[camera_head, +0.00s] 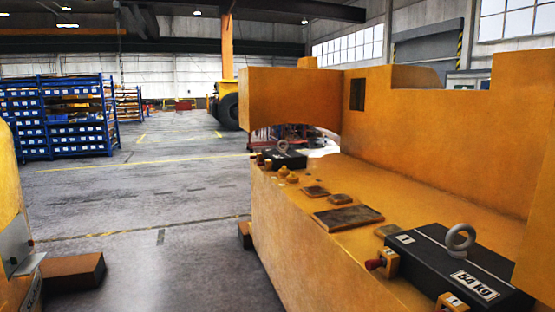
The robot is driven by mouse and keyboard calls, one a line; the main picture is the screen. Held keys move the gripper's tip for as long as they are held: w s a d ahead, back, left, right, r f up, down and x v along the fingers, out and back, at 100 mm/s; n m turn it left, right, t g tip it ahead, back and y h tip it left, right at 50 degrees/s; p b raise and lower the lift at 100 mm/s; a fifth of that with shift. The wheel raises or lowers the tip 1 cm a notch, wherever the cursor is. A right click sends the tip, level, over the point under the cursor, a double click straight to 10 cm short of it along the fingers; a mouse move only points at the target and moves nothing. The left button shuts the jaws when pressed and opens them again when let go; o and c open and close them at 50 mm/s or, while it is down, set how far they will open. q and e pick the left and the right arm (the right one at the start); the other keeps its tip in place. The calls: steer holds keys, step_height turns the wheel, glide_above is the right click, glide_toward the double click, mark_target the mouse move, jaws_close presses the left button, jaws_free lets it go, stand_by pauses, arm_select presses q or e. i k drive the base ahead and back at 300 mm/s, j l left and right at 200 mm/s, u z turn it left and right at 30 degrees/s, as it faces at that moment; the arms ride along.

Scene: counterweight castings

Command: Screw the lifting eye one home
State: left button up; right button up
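A grey lifting eye (460,238) stands upright on a black block (425,246) marked "64 KG", at the near right of a large yellow casting. A second, smaller-looking lifting eye (283,146) stands on another black block (290,160) at the casting's far end. I cannot tell which one is lifting eye one, nor how deep either thread sits. Neither of my grippers shows in the head view.
The yellow casting (385,185) has a high back wall. Flat brown plates (347,217) lie on its ledge. Yellow blocks with red knobs (385,262) flank the near black block. Open floor (170,230) lies left, with a brown box (73,274) and blue shelving (60,115).

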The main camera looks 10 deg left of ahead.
mark_target(459, 252)
steer(key=i+j, duration=0.2)
steer(key=i, duration=0.25)
steer(key=i+j, duration=0.2)
steer(key=i, duration=0.25)
steer(key=i+j, duration=0.25)
steer(key=i, duration=0.2)
steer(key=i+j, duration=0.2)
steer(key=i, duration=0.25)
steer(key=i+j, duration=0.2)
steer(key=i, duration=0.25)
steer(key=i+j, duration=0.2)
steer(key=i, duration=0.25)
